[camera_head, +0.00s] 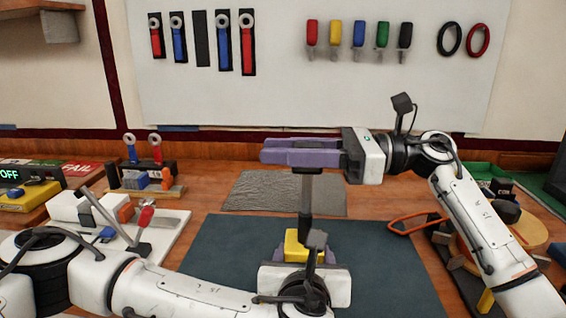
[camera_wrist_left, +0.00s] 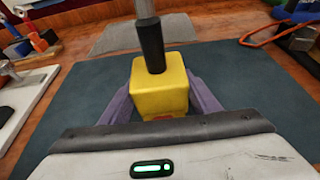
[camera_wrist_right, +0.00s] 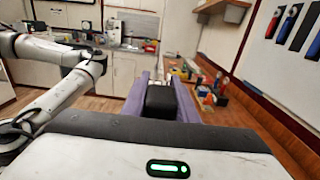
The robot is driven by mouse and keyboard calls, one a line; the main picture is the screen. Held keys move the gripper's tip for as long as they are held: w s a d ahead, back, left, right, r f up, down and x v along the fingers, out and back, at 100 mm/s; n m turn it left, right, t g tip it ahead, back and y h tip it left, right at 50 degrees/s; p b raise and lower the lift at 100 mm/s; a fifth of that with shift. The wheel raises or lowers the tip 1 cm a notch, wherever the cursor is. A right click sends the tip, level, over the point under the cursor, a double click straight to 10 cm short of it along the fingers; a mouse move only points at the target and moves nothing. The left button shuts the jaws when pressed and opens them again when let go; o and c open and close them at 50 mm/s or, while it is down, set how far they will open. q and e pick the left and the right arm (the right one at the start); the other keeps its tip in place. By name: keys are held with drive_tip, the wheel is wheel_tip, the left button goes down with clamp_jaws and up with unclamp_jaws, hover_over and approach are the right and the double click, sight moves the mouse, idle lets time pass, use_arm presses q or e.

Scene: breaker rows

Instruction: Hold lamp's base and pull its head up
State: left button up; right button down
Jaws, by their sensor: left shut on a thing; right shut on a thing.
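The lamp has a yellow block base (camera_head: 291,244) and an upright pole (camera_head: 306,195), dark below and grey above. The base stands on the dark mat. My left gripper (camera_head: 305,250) is shut on the base, with a purple finger on each side of it, as the left wrist view (camera_wrist_left: 160,92) shows. My right gripper (camera_head: 300,152) points left at the pole's top and is shut on the lamp's head.
The dark mat (camera_head: 215,255) has bare room left and right of the lamp. A grey textured mat (camera_head: 260,190) lies behind. A white board with tools (camera_head: 172,222) is at left. An orange loop (camera_head: 405,224) and a round wooden piece (camera_head: 528,230) are at right.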

use_arm(q)
drive_tip(key=shift+f, duration=0.2)
use_arm(e)
drive_tip(key=shift+d+r, duration=0.1)
drive_tip(key=shift+r, duration=0.2)
use_arm(q)
drive_tip(key=shift+s+a, duration=0.1)
use_arm(e)
drive_tip(key=c, duration=1.4)
unclamp_jaws()
drive_tip(key=shift+f, duration=0.1)
use_arm(q)
drive_tip(key=shift+r, duration=0.1)
use_arm(e)
drive_tip(key=d, duration=1.2)
use_arm(q)
drive_tip(key=o, duration=1.5)
drive_tip(key=shift+o, duration=0.2)
